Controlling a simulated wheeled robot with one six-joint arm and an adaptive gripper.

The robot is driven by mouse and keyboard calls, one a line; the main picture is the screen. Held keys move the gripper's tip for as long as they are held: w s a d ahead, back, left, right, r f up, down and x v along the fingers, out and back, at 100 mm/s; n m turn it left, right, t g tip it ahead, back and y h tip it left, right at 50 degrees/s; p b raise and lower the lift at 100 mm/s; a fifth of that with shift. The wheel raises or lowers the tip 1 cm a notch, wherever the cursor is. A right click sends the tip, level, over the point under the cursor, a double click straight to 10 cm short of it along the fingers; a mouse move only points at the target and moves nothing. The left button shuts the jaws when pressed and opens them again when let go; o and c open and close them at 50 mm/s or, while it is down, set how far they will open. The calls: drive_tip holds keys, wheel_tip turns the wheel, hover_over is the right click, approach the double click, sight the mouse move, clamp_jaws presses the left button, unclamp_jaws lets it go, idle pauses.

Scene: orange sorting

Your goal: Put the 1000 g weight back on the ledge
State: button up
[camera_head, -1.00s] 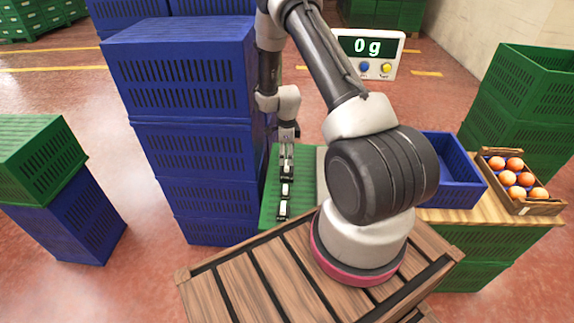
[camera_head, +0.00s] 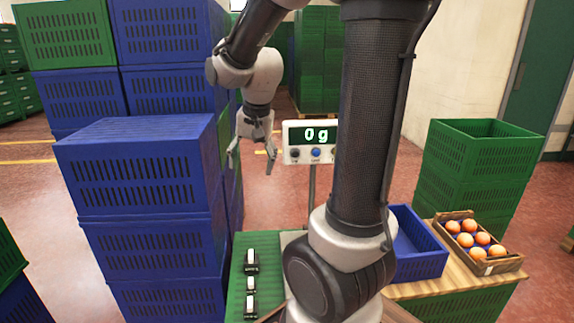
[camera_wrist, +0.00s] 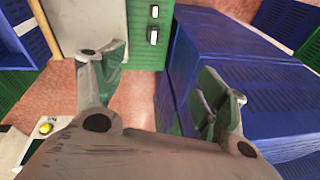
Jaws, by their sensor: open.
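Three dark weights with white labels stand in a row on the green ledge (camera_head: 237,300): a far one (camera_head: 250,262), a middle one (camera_head: 251,284) and a near one (camera_head: 250,306). Their labels are too small to read, so I cannot tell which is the 1000 g weight. In the wrist view, two weights show on the ledge (camera_wrist: 139,42). My gripper (camera_head: 252,158) is open and empty, high above and beyond the weights, apart from them. Its spread fingers also show in the wrist view (camera_wrist: 163,78).
The scale display (camera_head: 309,140) reads 0 g; its pale plate (camera_wrist: 85,22) lies beside the ledge and looks bare. Stacked blue crates (camera_head: 140,180) rise close left of the ledge. A blue crate (camera_head: 425,264) and a box of oranges (camera_head: 502,266) stand to the right.

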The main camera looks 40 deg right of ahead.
drive_tip(key=s+a+r+n, duration=0.1)
drive_tip(key=s+n, duration=0.3)
drive_tip(key=s, duration=0.4)
drive_tip(key=s+r+n+t, duration=0.1)
drive_tip(key=s+r+n, duration=0.3)
drive_tip(key=s, duration=0.4)
drive_tip(key=shift+s+a+r+n, duration=0.15)
drive_tip(key=shift+s+a+n, duration=0.1)
drive_tip(key=shift+a+n, duration=0.2)
